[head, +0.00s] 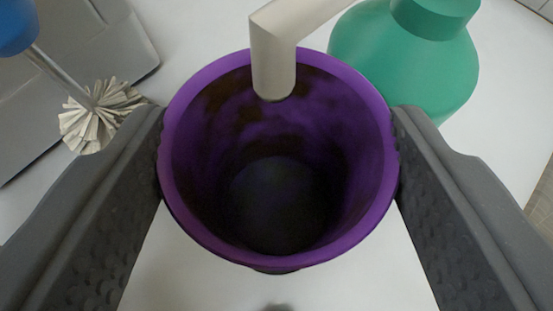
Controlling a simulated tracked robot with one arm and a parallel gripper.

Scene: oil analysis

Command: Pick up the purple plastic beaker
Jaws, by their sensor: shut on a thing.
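The purple plastic beaker (340,235) is in the middle of the head view, seen from above into its open mouth. Its inside is dark, with brownish stains on the inner wall. My gripper (278,165) has one dark grey finger on each side of the beaker, and both press against its outer wall near the rim. My gripper is shut on the beaker. The beaker's base and outer lower part are mostly hidden, so I cannot tell whether it touches the surface below.
A beige spout (273,65) hangs over the beaker's far rim. A green bottle (405,60) stands close behind at the right. At left are a brush with pale bristles (95,115), a blue object (15,25) and a grey tray-like thing (105,40). The white surface (190,270) is clear in front.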

